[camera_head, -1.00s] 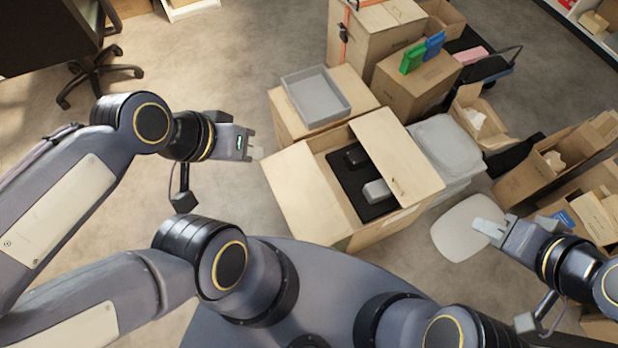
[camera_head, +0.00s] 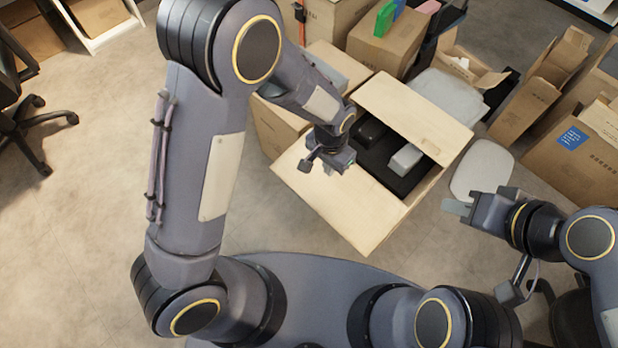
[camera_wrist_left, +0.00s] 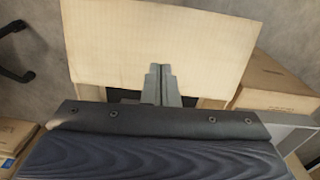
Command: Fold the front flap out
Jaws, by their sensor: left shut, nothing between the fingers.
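The open carton (camera_head: 385,222) stands in front of me, with dark packing and a pale block inside. Its near flap (camera_head: 325,192) lies spread outward at the near left. Its other large flap (camera_head: 425,112) stands up and out at the far right. My left gripper (camera_head: 345,168) is shut and empty, above the opening beside the near flap. In the left wrist view, its closed fingers (camera_wrist_left: 161,84) point at a flap (camera_wrist_left: 150,40) that looks like the near one; contact cannot be told. My right gripper (camera_head: 457,208) is right of the carton, apart from it; its fingers look unclear.
A grey tray (camera_head: 343,72) sits on a carton behind, partly hidden by my left arm. A pale lid (camera_head: 482,171) lies on the floor to the right. More open cartons (camera_head: 545,85) crowd the right.

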